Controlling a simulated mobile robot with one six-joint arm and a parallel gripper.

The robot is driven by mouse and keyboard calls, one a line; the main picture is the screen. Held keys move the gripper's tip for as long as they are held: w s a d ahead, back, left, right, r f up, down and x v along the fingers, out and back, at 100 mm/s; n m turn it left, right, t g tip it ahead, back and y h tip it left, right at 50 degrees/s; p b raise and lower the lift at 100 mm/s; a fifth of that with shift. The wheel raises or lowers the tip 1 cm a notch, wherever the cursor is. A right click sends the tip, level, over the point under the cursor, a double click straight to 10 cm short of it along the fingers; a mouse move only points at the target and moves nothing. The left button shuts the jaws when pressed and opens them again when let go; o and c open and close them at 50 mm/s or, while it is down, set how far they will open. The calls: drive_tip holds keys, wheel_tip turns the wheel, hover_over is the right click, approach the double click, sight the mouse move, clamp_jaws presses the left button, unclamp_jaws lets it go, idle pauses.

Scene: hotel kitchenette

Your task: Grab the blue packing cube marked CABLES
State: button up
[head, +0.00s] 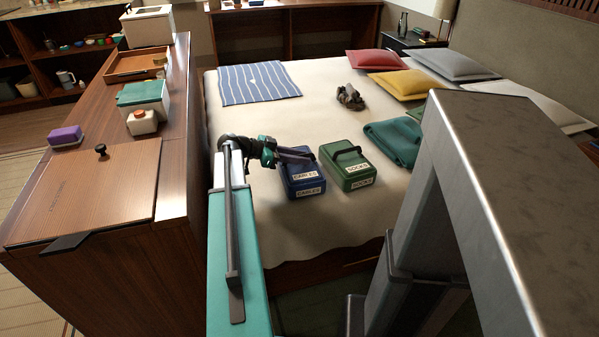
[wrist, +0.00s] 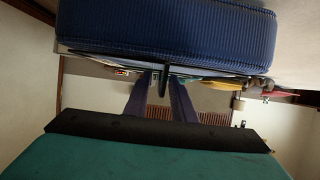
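The blue packing cube (head: 303,184) marked CABLES sits upright on the bed, with labels on its top and front. In the wrist view its ribbed blue side (wrist: 165,28) fills the top. My gripper (head: 300,155) reaches over its top from the left and hides part of it. In the wrist view my gripper (wrist: 161,84) has its two fingers apart, with the cube's dark handle (wrist: 164,82) upright between them. Narrow gaps seem to show beside the handle. The cube rests on the bed.
A green cube (head: 347,172) marked SOCKS stands close on the right. A folded teal cloth (head: 394,141) lies beyond it. A striped blue cloth (head: 258,82) and a dark crumpled item (head: 350,97) lie farther back. The wooden counter (head: 172,190) runs along the left. Bed around them is clear.

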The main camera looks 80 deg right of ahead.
clamp_jaws()
idle(1.2)
